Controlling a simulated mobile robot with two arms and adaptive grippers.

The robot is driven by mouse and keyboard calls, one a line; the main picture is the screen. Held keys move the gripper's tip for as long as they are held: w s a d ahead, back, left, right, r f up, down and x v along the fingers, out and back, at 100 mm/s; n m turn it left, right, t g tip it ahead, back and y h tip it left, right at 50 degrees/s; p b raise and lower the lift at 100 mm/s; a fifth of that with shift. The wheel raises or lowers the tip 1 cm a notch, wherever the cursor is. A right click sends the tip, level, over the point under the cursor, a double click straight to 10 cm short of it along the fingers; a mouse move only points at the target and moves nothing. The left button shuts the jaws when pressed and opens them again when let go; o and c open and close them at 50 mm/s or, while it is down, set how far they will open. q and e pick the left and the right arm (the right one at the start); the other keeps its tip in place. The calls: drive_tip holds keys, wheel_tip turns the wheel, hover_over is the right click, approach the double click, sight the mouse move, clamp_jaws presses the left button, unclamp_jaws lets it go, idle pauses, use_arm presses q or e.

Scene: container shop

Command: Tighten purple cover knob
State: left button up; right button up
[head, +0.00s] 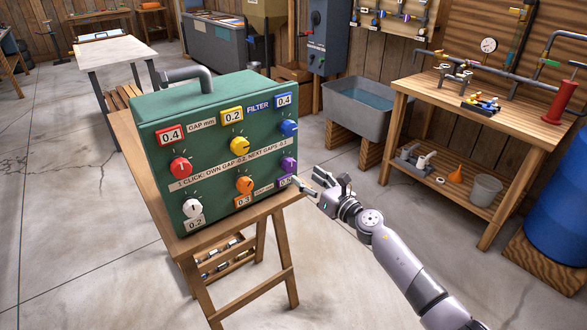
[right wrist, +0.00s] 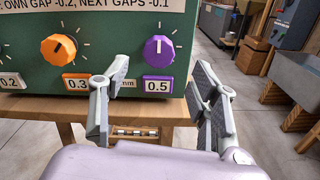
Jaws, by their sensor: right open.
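The green filter box (head: 162,126) with a grey pipe handle stands on a wooden stand. The purple knob (head: 288,164) is at the right end of its lower row; in the right wrist view the purple knob (right wrist: 158,49) has its white mark pointing up, above a purple label reading 0.5. My right gripper (head: 308,186) is open and empty, just right of the box's lower right corner. In the right wrist view its fingers (right wrist: 160,98) are spread, one to each side of the 0.5 label, below the knob and apart from it. My left gripper is out of view.
Orange (head: 244,185), white (head: 192,208), red (head: 181,168), yellow (head: 239,145) and blue (head: 289,128) knobs share the panel. A grey sink (head: 350,108) and wooden workbench (head: 420,92) stand to the right. Concrete floor lies open in front.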

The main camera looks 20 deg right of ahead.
sight(292, 166)
drive_tip(key=b+x, duration=0.1)
drive_tip(key=x, duration=0.6)
drive_tip(key=c, duration=1.1)
drive_tip(key=shift+c, duration=0.2)
